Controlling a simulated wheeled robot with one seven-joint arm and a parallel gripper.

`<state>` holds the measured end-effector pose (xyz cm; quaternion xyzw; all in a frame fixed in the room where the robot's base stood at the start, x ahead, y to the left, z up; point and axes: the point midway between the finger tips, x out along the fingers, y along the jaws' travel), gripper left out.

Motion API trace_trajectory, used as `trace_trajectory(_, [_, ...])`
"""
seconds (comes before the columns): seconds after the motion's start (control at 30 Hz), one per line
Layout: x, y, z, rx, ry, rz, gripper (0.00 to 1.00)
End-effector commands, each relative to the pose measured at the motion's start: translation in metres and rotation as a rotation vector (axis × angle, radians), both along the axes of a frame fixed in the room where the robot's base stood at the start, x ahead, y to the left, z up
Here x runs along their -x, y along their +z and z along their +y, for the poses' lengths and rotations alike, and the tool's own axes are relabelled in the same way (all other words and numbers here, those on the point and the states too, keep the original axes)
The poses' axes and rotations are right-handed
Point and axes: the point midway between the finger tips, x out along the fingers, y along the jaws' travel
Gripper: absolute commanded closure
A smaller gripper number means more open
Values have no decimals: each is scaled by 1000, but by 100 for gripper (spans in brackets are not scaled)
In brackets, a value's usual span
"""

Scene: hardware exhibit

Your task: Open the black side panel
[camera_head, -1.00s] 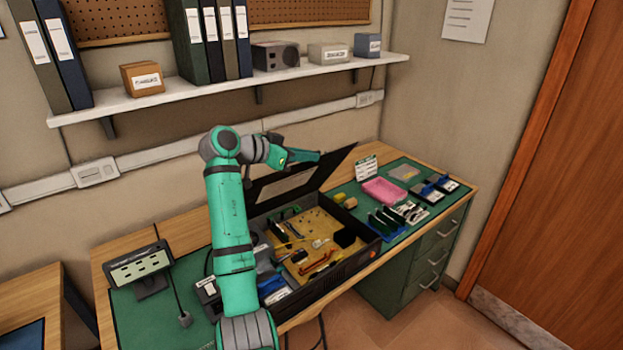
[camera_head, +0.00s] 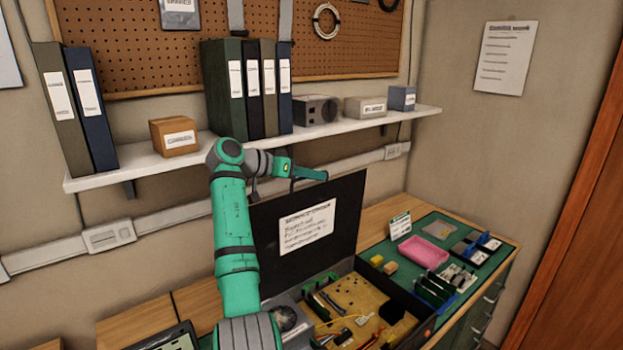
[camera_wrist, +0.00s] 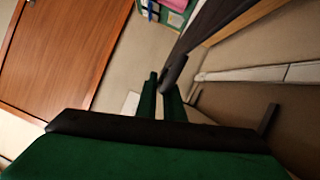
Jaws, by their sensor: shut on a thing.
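The black side panel (camera_head: 345,212) stands nearly upright at the back of the open black case, with a white printed label on its inner face. My gripper (camera_head: 322,176) is at the panel's top edge, reached by my green arm from the left. In the wrist view the two green fingers of my gripper (camera_wrist: 160,95) are close together on the dark panel (camera_wrist: 203,33), which runs up to the right from them. The exact contact is small and dark. Inside the open case (camera_head: 418,333) a tan board and several small parts show.
A white shelf (camera_head: 150,174) with binders and boxes is on the wall behind and above the panel. A pink tray (camera_head: 424,252) and several small parts lie on the green mat to the right. A wooden door is at far right.

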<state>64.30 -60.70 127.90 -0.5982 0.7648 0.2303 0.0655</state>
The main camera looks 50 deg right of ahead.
Motion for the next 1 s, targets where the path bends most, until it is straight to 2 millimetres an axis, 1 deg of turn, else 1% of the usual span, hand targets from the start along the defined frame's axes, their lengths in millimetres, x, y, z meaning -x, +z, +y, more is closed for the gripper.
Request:
trace_trajectory(0.03, [-2,-3,1,-5,3,2,100])
trace_trajectory(0.53, [-2,-4,0,-9,4,1,100])
trace_trajectory(0.57, [-2,-4,0,-9,4,1,85])
trace_trajectory(0.87, [-4,-1,2,-5,5,0,85])
trace_trajectory(1.0, [-6,2,10,-4,6,0,85])
